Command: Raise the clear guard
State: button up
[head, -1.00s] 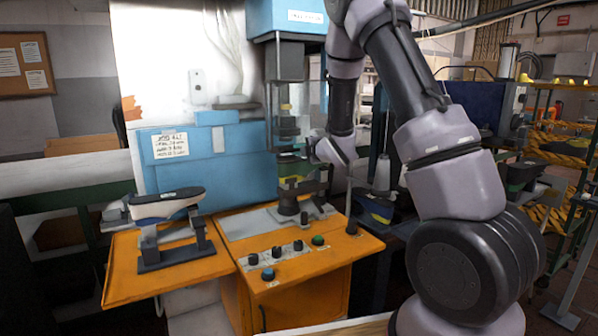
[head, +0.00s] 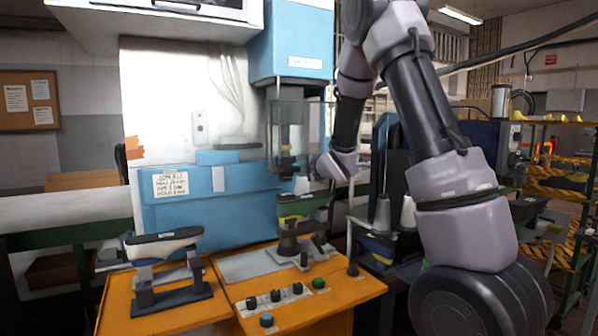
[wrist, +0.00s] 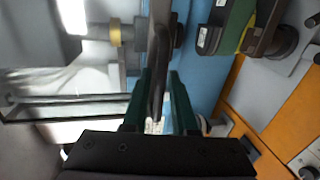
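The clear guard (head: 296,125) is a transparent box below the blue press head, in front of the press tooling. Its lower edge shows above a green and yellow shoe last (head: 303,207), which sits on a dark stand; the last also shows in the wrist view (wrist: 240,25). My gripper (wrist: 159,85) is at the guard's lower right in the head view, where its fingers are hard to see. In the wrist view its dark green fingers close on a dark bar (wrist: 158,45), which looks like the guard's handle. A clear framed panel (wrist: 65,105) shows left of the fingers.
An orange bench (head: 340,290) with knobs and buttons lies below. A second last (head: 160,243) sits on a stand at the left. A blue panel (head: 165,215) stands behind. A yellow-black shelf (head: 560,165) is at the right.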

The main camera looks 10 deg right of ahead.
jog(key=v, duration=1.1)
jog(key=s+d+r+m+g+h, duration=0.4)
jog(key=s+d+m, duration=0.3)
jog(key=s+m, duration=0.5)
jog(key=s+a+r+m+g, duration=0.1)
jog(key=s+a+m+g, duration=0.1)
jog(key=s+m, duration=0.5)
jog(key=s+a+r+m+g+y, duration=0.1)
jog(key=s+a+m, duration=0.1)
jog(key=s+m, duration=0.4)
jog(key=s, duration=0.5)
jog(key=shift+a+m+g, duration=0.25)
jog(key=shift+m+g, duration=0.15)
